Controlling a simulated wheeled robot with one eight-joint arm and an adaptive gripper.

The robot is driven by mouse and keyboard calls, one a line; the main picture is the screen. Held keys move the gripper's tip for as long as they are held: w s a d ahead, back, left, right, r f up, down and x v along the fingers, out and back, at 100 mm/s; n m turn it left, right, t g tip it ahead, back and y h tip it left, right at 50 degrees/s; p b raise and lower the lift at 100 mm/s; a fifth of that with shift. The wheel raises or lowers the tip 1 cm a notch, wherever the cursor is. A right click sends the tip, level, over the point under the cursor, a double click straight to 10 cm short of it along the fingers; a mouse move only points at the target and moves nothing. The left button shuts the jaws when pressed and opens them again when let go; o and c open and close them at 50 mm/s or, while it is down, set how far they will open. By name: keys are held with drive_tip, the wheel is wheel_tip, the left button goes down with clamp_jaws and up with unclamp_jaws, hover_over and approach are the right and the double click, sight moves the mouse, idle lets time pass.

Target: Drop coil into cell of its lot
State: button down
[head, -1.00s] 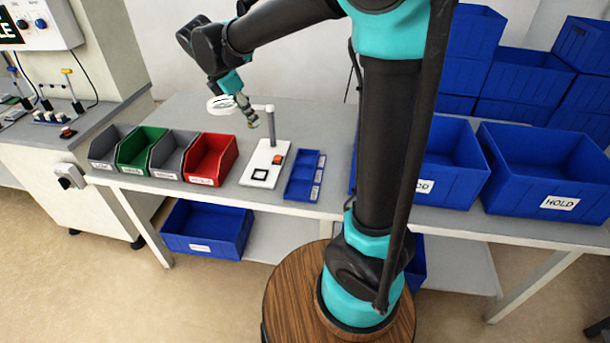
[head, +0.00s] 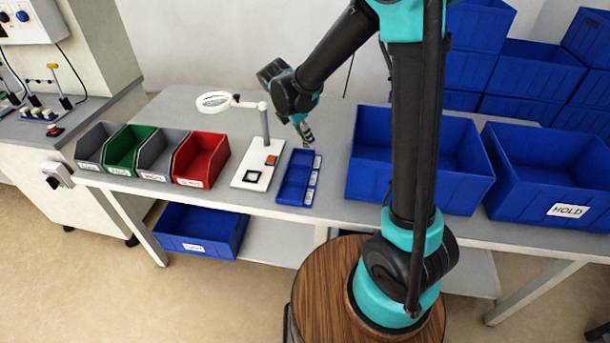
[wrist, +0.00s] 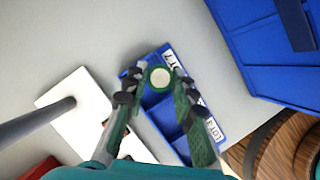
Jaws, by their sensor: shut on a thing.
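My gripper (head: 308,138) hangs above the far end of the blue divided tray (head: 292,202) in the head view. In the wrist view my gripper (wrist: 158,84) is shut on the coil (wrist: 160,77), a round piece with a pale centre and green rim. The coil is seen over the tray's end cell, near a white label (wrist: 170,58) that seems to read LOT 7. Another tray label (wrist: 213,129) seems to read LOT 4. The fingers hide parts of the tray (wrist: 158,107). I cannot tell the coil's height above it.
A white stand with a magnifier (head: 250,180) is left of the tray. Grey, green and red bins (head: 201,160) stand further left. Large blue crates, one marked HOLD (head: 566,211), stand to the right. Bare table lies behind the tray.

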sight(306, 146)
drive_tip(key=shift+f, duration=2.6)
drive_tip(key=c, duration=1.2)
unclamp_jaws()
drive_tip(key=shift+o, duration=0.2)
drive_tip(key=v, duration=1.2)
drive_tip(key=shift+s+a, duration=0.1)
drive_tip(key=shift+s, duration=0.05)
